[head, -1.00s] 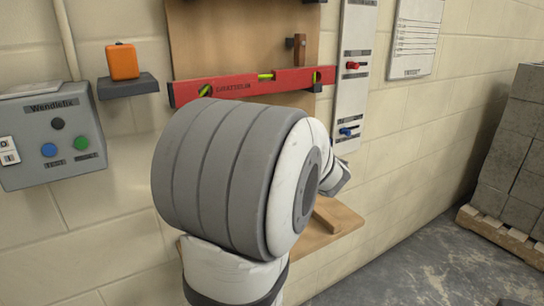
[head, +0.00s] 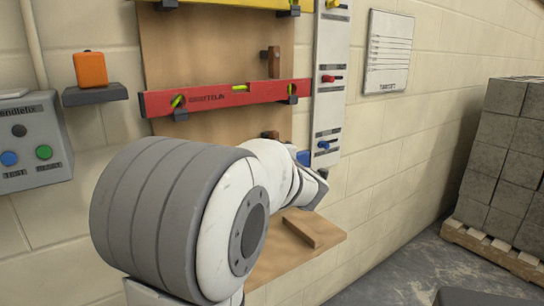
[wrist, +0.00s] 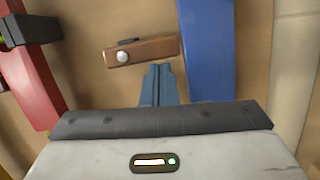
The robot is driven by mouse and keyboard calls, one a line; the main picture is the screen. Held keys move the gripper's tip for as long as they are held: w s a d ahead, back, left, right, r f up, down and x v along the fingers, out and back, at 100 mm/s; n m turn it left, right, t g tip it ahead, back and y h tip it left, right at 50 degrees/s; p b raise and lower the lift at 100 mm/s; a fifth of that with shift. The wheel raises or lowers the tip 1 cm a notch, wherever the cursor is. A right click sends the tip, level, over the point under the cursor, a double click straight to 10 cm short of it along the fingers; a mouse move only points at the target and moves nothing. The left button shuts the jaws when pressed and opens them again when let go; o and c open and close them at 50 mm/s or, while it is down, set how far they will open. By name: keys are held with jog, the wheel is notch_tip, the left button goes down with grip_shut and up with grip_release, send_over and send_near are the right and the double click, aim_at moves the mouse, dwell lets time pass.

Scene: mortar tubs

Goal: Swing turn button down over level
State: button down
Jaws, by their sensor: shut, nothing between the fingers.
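A brown turn button (wrist: 145,51) with a bright screw near one end shows in the wrist view, between the red level (wrist: 28,72) on the left and the blue level (wrist: 207,50) on the right. Its far end lies close to the blue level's edge; I cannot tell whether it overlaps. My gripper (wrist: 157,70) is shut and empty, its fingertips just beside the button's long side. In the head view this button (head: 270,134) is mostly hidden by my arm below the red level (head: 228,97). The blue level (head: 304,157) barely shows there.
Another turn button (head: 274,60) stands upright above the red level. A yellow level (head: 225,3) is at the top of the wooden board (head: 190,50). A panel with coloured knobs (head: 328,100) is to the right. A wooden shelf (head: 265,262) juts out below my arm.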

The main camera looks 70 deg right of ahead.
jog(key=s+a, duration=0.4)
jog(key=a, duration=0.7)
jog(key=shift+p, duration=0.45)
